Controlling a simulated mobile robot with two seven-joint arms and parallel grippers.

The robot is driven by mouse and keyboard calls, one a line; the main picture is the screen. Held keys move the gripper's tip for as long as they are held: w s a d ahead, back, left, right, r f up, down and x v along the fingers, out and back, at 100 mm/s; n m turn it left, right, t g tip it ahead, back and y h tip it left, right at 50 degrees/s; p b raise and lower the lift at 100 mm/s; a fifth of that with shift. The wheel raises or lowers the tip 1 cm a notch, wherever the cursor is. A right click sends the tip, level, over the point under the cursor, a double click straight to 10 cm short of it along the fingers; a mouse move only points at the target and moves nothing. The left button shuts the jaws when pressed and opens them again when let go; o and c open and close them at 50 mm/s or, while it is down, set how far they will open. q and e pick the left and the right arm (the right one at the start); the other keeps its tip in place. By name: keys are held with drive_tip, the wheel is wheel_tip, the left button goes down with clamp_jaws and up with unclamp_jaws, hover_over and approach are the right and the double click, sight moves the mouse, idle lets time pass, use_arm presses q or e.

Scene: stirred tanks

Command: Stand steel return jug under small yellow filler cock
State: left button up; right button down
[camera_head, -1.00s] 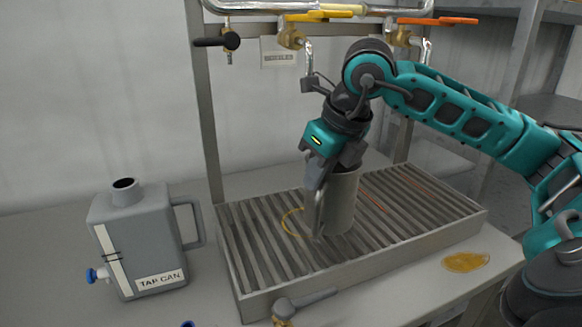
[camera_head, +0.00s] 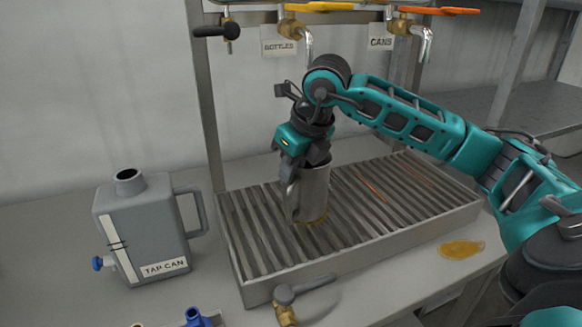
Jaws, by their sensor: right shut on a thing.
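The steel jug (camera_head: 315,192) is upright over the slatted drip tray (camera_head: 375,243), its base over a yellow ring mark (camera_head: 312,223) that shows only in part. I cannot tell whether the base touches the slats. My right gripper (camera_head: 289,180) is shut on the jug at its left side, and hides part of it. The small yellow cock (camera_head: 318,7) sits on the pipe above, over the BOTTLES label. Its downturned spout (camera_head: 308,42) is above the jug, partly behind my right arm. My left gripper is out of view.
An orange-handled cock (camera_head: 440,10) is to the right by the CANS label, a black-handled one (camera_head: 218,31) to the left. A grey TAP CAN (camera_head: 150,230) stands left of the tray. A loose tap (camera_head: 288,300) lies in front; a yellow puddle (camera_head: 461,248) is at right.

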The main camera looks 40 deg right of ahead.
drive_tip(key=shift+f, duration=0.15)
drive_tip(key=c, duration=1.3)
unclamp_jaws()
drive_tip(key=shift+v, duration=3.9)
drive_tip(key=shift+a, duration=0.1)
